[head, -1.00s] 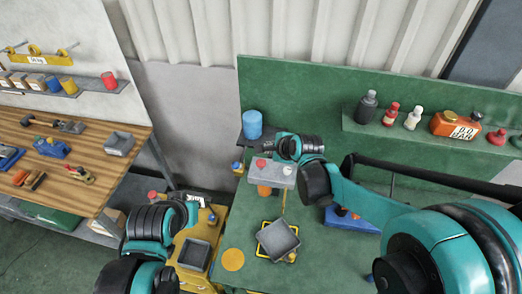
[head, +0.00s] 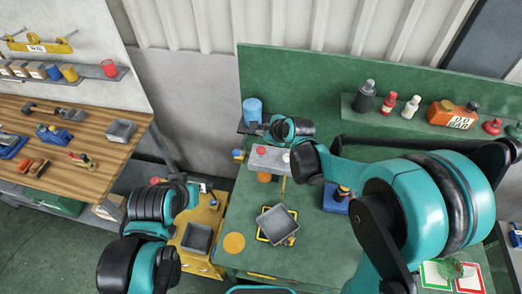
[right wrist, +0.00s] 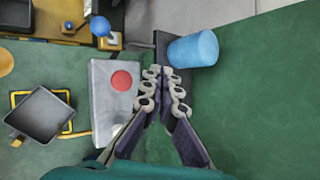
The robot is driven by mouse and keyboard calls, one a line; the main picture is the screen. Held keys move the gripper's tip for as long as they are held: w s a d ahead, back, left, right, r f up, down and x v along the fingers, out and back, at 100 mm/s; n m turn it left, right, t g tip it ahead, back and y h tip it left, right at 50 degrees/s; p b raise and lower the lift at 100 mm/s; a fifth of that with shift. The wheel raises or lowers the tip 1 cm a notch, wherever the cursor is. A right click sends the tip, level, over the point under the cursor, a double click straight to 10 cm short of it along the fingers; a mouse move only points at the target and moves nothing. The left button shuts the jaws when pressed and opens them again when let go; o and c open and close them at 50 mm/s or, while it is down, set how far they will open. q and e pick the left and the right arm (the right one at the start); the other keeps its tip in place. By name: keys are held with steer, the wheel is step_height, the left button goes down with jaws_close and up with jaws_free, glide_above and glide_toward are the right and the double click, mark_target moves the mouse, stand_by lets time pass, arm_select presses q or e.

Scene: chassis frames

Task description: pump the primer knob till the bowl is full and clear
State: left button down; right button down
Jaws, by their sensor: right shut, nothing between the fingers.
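A round red knob (head: 258,158) sits on top of a light grey block (head: 272,160) on the green bench. In the right wrist view the red knob (right wrist: 122,80) is a flat disc on the block (right wrist: 104,105), left of my right gripper (right wrist: 158,78). The fingers are shut and empty, beside the block and apart from the knob. A blue cylinder (right wrist: 193,48) stands just beyond the fingertips; it also shows in the head view (head: 252,110). I cannot tell which thing is the bowl. My left arm's gripper end (head: 190,190) is unclear, low at the left.
A grey square tray (head: 277,222) lies on a yellow frame in front of the block. A blue-based item (head: 338,198) stands right of it. A yellow cart (head: 207,215) adjoins the bench at left.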

mark_target(260, 148)
step_height(260, 148, down, 7)
steer(key=b, duration=0.5)
steer(key=shift+f, duration=0.1)
steer(key=shift+f+b, duration=0.25)
steer(key=shift+b, duration=0.1)
stand_by(0.8)
steer(key=shift+f+b, duration=0.4)
steer(key=shift+b, duration=0.1)
steer(key=shift+f+b, duration=0.9)
steer(key=shift+f, duration=0.05)
stand_by(0.9)
steer(key=shift+r, duration=0.15)
steer(key=shift+r+p, duration=1)
steer(key=shift+r, duration=0.25)
